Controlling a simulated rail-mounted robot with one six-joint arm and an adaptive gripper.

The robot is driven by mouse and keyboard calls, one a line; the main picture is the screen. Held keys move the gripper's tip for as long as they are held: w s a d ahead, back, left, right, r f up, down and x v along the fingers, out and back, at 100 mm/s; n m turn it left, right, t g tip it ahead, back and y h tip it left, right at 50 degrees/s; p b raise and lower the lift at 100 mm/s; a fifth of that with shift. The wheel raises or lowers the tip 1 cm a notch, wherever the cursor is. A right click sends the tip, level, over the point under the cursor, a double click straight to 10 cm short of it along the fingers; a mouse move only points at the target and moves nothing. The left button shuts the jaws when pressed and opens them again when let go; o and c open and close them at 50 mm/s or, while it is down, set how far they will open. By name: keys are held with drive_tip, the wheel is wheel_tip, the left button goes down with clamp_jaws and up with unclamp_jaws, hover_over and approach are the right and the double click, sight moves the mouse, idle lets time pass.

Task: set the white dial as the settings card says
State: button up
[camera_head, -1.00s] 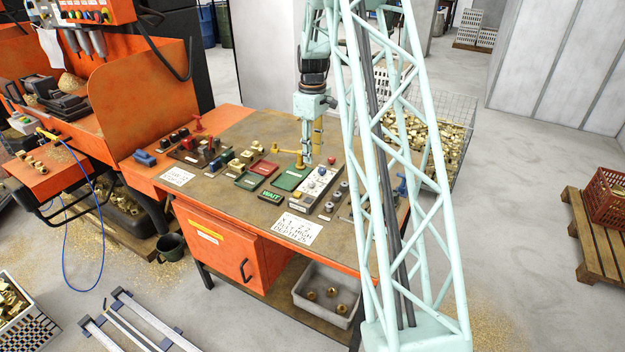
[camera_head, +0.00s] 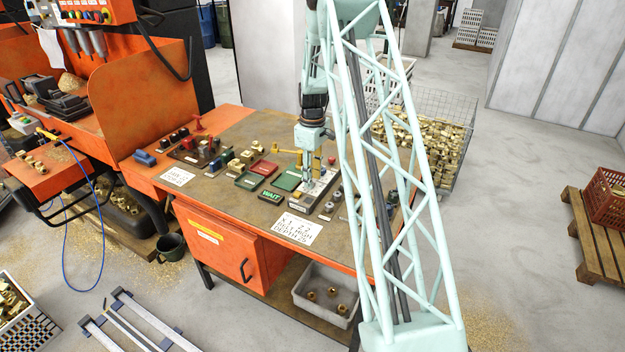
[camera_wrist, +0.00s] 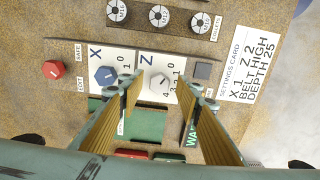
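The white dial (camera_wrist: 158,82) sits on the pale panel (camera_wrist: 129,60) beside a large Z, with small digits around it. I cannot tell for sure which digit it points at. A blue dial (camera_wrist: 106,75) marked X sits to its left. My gripper (camera_wrist: 164,86) is open, with one finger on each side of the white dial in the wrist view; contact is not clear. In the head view my gripper (camera_head: 309,184) is low over the panel and hides the dial. The settings card (camera_wrist: 250,66) reads X 1, Z 2, BELT HIGH, DEPTH 25; it also shows in the head view (camera_head: 298,228).
A red button (camera_wrist: 54,69) and a dark square button (camera_wrist: 202,70) flank the dials. Several round knobs or collets (camera_wrist: 159,15) stand in a row beyond the panel. A green tray (camera_wrist: 148,124) and a WAIT sign (camera_head: 271,196) lie close by on the orange workbench (camera_head: 235,122).

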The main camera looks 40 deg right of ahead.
drive_tip(key=shift+f, duration=0.4)
drive_tip(key=c, duration=0.8)
drive_tip(key=shift+c, duration=0.2)
drive_tip(key=shift+m, duration=0.5)
drive_tip(key=m+b, duration=0.2)
drive_tip(key=m, duration=0.2)
drive_tip(key=shift+a+m, duration=0.1)
drive_tip(key=shift+m, duration=0.2)
drive_tip(key=m+b, duration=0.1)
drive_tip(key=m, duration=0.5)
drive_tip(key=shift+a, duration=0.1)
